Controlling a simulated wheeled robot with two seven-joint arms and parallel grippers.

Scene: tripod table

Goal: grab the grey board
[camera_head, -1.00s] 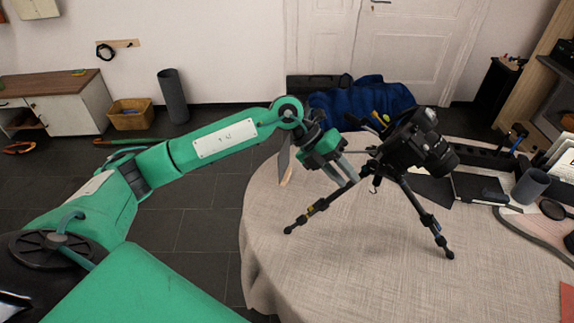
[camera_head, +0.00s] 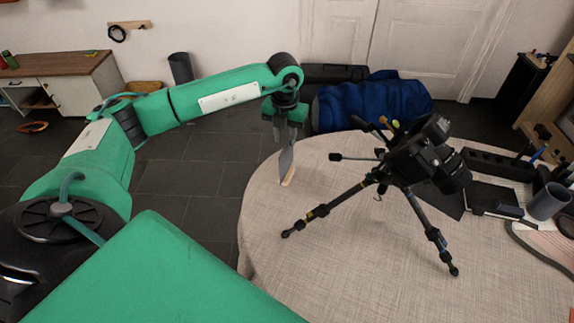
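The grey board (camera_head: 286,164) is a thin, dark grey, upright piece. It stands near the far left edge of the round table (camera_head: 340,260), with a small light wooden strip (camera_head: 289,177) at its foot. My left gripper (camera_head: 287,138) points down at the top of the board. Its fingers overlap the board's upper part in this view. I cannot tell whether they touch it or are closed on it. My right gripper is not in view.
A black camera (camera_head: 428,160) on a tripod (camera_head: 340,204) stands right of the board, its legs spread over the table. The front of the tabletop is clear.

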